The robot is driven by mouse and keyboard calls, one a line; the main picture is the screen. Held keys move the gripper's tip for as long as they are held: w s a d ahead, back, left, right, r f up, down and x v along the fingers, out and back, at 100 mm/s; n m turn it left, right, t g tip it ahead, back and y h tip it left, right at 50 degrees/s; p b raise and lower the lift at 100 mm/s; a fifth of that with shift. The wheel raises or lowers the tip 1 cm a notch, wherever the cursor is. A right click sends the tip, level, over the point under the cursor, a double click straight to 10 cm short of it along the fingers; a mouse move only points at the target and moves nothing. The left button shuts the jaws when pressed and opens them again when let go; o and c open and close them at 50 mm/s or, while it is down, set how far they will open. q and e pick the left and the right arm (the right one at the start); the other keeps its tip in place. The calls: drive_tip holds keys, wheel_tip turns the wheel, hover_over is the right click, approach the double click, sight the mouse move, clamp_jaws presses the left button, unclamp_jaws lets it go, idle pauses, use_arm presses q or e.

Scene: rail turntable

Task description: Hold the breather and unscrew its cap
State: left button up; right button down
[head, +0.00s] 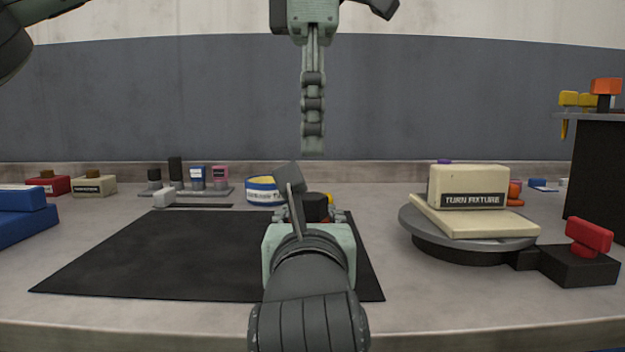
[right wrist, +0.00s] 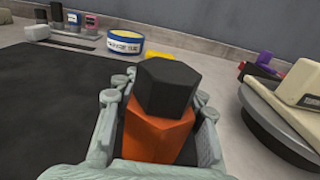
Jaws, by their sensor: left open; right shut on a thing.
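The breather has an orange six-sided body (right wrist: 158,132) and a black six-sided cap (right wrist: 166,86) on top. The cap also shows in the head view (head: 316,206), partly hidden by my right wrist. My right gripper (right wrist: 160,115) is shut on the orange body, one finger on each side, with the cap clear above the fingers. My left gripper (head: 313,145) is open and empty, pointing down above the cap with a clear gap. It is seen edge-on, so the space between its fingers is hidden.
A black mat (head: 160,255) covers the table's middle left. A turntable (head: 470,240) with a cream "TURN FIXTURE" block (head: 468,187) and a red-handled black box (head: 580,268) stand right. A blue-and-white tub (head: 263,191) and a rack of small items (head: 200,190) stand behind.

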sight(312, 195)
use_arm(q)
wheel_tip(312, 195, down, 8)
drive_tip(key=shift+r, duration=0.25)
drive_tip(key=c, duration=1.3)
drive_tip(key=shift+o, duration=0.2)
drive_tip(key=n, duration=0.6)
drive_tip(key=shift+w, duration=0.1)
